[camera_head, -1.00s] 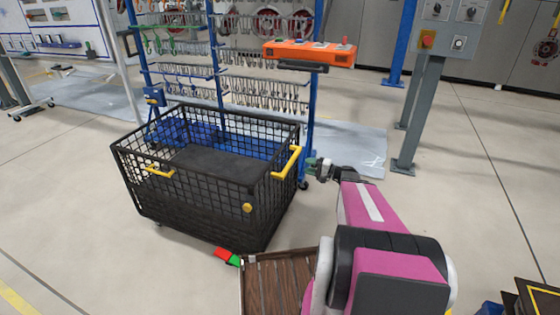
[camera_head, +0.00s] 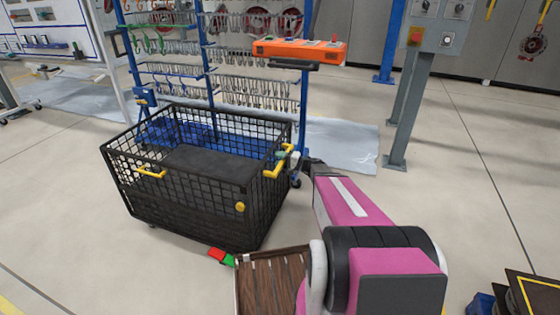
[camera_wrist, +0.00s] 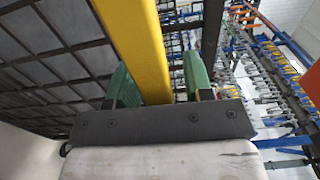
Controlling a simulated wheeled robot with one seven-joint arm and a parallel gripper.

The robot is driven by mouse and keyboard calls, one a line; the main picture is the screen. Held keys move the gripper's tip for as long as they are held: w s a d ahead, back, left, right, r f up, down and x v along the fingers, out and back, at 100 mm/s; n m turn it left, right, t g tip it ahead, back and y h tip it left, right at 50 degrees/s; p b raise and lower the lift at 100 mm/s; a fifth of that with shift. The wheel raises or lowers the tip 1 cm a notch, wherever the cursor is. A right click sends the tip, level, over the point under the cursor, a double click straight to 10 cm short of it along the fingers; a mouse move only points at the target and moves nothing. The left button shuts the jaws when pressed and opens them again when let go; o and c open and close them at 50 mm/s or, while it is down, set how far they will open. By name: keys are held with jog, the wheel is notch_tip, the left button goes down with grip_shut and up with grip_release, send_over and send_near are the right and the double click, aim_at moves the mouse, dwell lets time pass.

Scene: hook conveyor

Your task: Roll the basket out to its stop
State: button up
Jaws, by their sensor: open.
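The black wire basket (camera_head: 185,208) stands on wheels on the floor, left of my arm. A yellow handle (camera_head: 276,173) is on its right end, and another yellow handle (camera_head: 151,174) is on its near-left side. My gripper (camera_head: 289,156) is at the right-end handle. In the wrist view the yellow handle bar (camera_wrist: 138,45) runs between the two green fingers of my open gripper (camera_wrist: 160,80). Gaps seem to show beside the bar; contact is unclear. No stop can be made out with certainty.
A red and green marker (camera_head: 221,257) lies by the basket's near corner. A blue rack of hooks (camera_head: 208,85) with an orange box (camera_head: 298,51) stands behind. A grey control post (camera_head: 408,110) is at right.

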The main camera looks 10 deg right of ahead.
grip_shut()
jog(key=x, duration=7)
jog(key=shift+a, duration=0.2)
jog(key=shift+f, duration=0.1)
grip_release()
jog(key=shift+d, duration=0.1)
jog(key=v, duration=1)
jog(key=shift+d, duration=0.3)
jog(key=shift+s, duration=0.15)
